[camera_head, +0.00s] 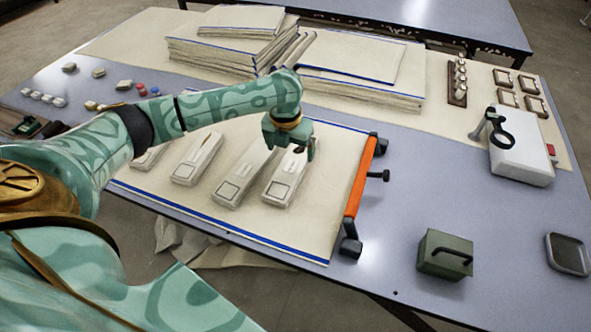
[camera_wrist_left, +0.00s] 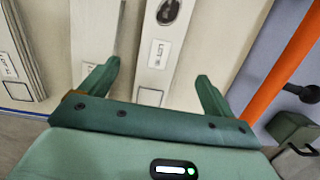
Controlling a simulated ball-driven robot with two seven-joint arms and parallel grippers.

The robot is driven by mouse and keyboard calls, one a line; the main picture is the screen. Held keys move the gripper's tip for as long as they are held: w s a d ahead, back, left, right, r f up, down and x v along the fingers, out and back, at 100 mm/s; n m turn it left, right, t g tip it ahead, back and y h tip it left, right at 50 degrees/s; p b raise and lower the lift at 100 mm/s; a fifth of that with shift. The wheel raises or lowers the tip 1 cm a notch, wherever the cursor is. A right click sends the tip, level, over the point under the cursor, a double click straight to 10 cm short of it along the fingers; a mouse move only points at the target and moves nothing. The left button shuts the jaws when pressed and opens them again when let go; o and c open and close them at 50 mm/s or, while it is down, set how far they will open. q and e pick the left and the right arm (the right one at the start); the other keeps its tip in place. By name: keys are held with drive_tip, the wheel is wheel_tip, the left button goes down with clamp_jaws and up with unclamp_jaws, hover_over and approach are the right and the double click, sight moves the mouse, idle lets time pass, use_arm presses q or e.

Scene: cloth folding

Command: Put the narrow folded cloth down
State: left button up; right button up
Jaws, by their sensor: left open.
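Several narrow, cream folded cloths lie side by side on the large cream sheet with blue edges (camera_head: 313,228). The rightmost narrow folded cloth (camera_head: 284,186) lies flat, with a printed rectangle at its near end. My left gripper (camera_head: 303,149) is open over its far part in the head view. In the left wrist view, the open left gripper (camera_wrist_left: 155,84) has its fingers on either side of a narrow cloth (camera_wrist_left: 164,52) with printed lettering and a dark round mark. I cannot tell whether the fingers touch it. My right gripper is not in view.
An orange bar with dark clamps (camera_head: 361,178) runs along the sheet's right edge. Stacks of folded cloth (camera_head: 360,85) stand behind. A green box with a handle (camera_head: 445,255) and a white device (camera_head: 521,160) stand on the right. The grey table between them is clear.

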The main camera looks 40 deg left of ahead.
sight(293, 163)
use_arm(q)
drive_tip(key=f, duration=0.2)
drive_tip(key=shift+w+f+b, duration=0.2)
drive_tip(key=shift+f+b, duration=0.1)
drive_tip(key=shift+b, duration=0.05)
drive_tip(key=shift+w+a+f+b, duration=0.15)
drive_tip(key=shift+f+b, duration=0.15)
drive_tip(key=shift+f, duration=0.15)
drive_tip(key=f+b, duration=0.1)
drive_tip(key=f, duration=0.1)
drive_tip(key=w+f+b, duration=0.1)
drive_tip(key=f+b, duration=0.1)
drive_tip(key=shift+a, duration=0.1)
drive_tip(key=shift+w+f, duration=0.15)
drive_tip(key=shift+f, duration=0.1)
drive_tip(key=shift+r, duration=0.25)
drive_tip(key=c, duration=1.2)
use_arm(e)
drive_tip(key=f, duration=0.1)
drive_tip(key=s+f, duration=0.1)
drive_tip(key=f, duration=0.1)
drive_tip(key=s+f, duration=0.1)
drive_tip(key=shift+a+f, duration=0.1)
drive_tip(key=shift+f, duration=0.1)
use_arm(q)
drive_tip(key=shift+c, duration=0.2)
